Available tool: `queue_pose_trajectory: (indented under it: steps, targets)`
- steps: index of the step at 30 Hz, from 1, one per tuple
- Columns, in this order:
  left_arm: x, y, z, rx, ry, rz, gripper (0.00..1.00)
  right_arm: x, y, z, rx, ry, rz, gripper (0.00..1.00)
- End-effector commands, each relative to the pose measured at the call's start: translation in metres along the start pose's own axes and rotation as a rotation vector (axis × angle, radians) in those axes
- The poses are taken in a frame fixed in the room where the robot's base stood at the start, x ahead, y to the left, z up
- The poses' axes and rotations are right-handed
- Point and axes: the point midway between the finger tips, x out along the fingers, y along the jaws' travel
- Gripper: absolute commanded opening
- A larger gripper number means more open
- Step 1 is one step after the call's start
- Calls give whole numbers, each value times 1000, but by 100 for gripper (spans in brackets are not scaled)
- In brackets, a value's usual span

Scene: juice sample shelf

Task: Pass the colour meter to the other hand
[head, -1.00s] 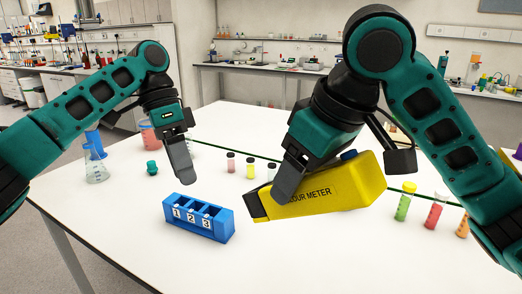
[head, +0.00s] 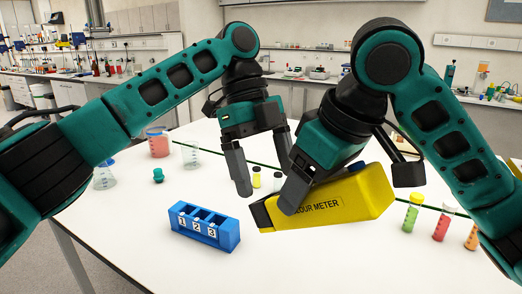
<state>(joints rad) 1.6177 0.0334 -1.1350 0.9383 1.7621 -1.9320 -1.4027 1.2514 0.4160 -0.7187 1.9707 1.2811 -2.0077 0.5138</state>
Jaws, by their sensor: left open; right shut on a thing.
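The colour meter (head: 345,203) is a yellow block with a black end at its left and a blue part on top. My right gripper (head: 290,200) is shut on it near its black end and holds it tilted; it looks raised above the table, though the gap is hard to judge. Part of its lettering is hidden by the finger. My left gripper (head: 262,185) is open, its fingers pointing down, just left of and behind the colour meter. Its fingers appear empty. I cannot tell whether its right finger touches the meter.
A blue rack (head: 205,228) numbered 1, 2, 3 stands on the white table (head: 150,245) at front left. Beakers (head: 158,143) and a green stopper (head: 158,175) stand behind it. Small vials (head: 256,178) are behind my grippers. Coloured tubes (head: 410,214) stand at right.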

Motion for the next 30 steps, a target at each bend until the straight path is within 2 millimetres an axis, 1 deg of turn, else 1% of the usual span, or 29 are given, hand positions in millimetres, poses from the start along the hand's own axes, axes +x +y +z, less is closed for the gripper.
queue_pose_trajectory:
  steps: [1,6,9,13,18,27,30]
  targets:
    - [11,1,1,0,-1,3,92,-1,0,0,0,2,0,6]
    - [44,1,1,-2,1,2,92,-1,0,0,0,2,0,6]
    - [61,1,1,-2,1,2,92,-1,0,0,0,2,0,6]
    - [77,0,1,-3,-1,1,92,-1,0,0,0,2,0,6]
    - [88,0,1,-4,0,0,92,-1,0,0,0,2,0,6]
    - [89,0,1,-4,0,-1,92,-1,0,0,0,2,1,6]
    - [89,0,1,-4,0,-1,82,-1,0,0,0,2,0,6]
